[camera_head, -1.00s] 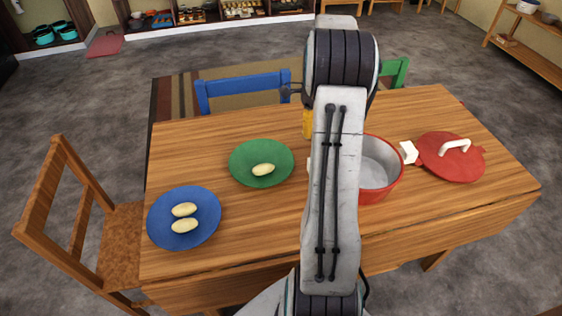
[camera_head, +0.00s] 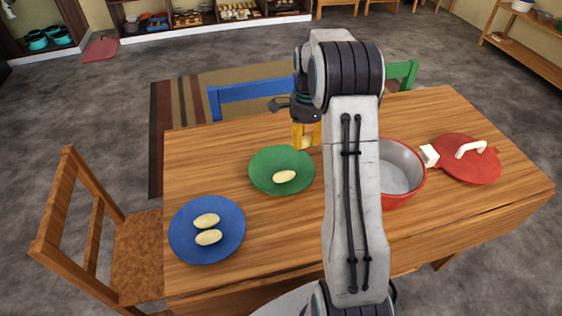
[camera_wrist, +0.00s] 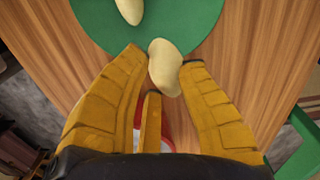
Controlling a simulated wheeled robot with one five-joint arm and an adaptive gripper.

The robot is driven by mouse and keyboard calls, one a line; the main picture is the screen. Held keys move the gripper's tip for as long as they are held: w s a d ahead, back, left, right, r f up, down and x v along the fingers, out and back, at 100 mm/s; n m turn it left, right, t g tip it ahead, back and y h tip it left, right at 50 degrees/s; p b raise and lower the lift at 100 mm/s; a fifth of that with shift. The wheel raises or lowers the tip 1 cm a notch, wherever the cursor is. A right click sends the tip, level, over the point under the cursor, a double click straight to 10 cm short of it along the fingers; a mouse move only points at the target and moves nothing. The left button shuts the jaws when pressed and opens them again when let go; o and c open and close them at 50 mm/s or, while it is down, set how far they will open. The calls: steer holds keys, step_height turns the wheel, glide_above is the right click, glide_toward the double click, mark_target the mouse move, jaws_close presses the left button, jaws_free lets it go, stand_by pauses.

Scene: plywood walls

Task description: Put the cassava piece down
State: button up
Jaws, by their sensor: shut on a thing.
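My gripper (camera_wrist: 165,68) has yellow fingers and is shut on a pale cassava piece (camera_wrist: 165,66). In the head view my gripper (camera_head: 306,140) is above the table near the right edge of the green plate (camera_head: 262,178), partly hidden by my arm. In the wrist view the held piece overlaps the edge of the green plate (camera_wrist: 192,28). Another cassava piece (camera_head: 284,176) lies on the green plate. Two more cassava pieces (camera_head: 207,221) (camera_head: 208,237) lie on the blue plate (camera_head: 183,243) at the table's front left.
A red pot (camera_head: 404,190) stands right of my arm, partly hidden by it. A red lid (camera_head: 470,168) with a white handle lies further right. A wooden chair (camera_head: 135,250) is at the left; blue (camera_head: 250,90) and green (camera_head: 405,72) chairs stand behind the wooden table (camera_head: 200,160).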

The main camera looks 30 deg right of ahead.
mark_target(279, 169)
steer(key=a+f, duration=0.1)
steer(key=a, duration=0.1)
steer(key=w+a+f, duration=0.1)
steer(key=a, duration=0.1)
steer(key=w+a+f+p, duration=0.1)
steer(key=a+f, duration=0.1)
steer(key=shift+w+a+f, duration=0.1)
steer(key=shift+w+a, duration=0.1)
steer(key=shift+a, duration=0.1)
steer(key=shift+f, duration=2)
steer(key=shift+f, duration=0.1)
steer(key=o, duration=1.1)
steer(key=shift+c, duration=0.2)
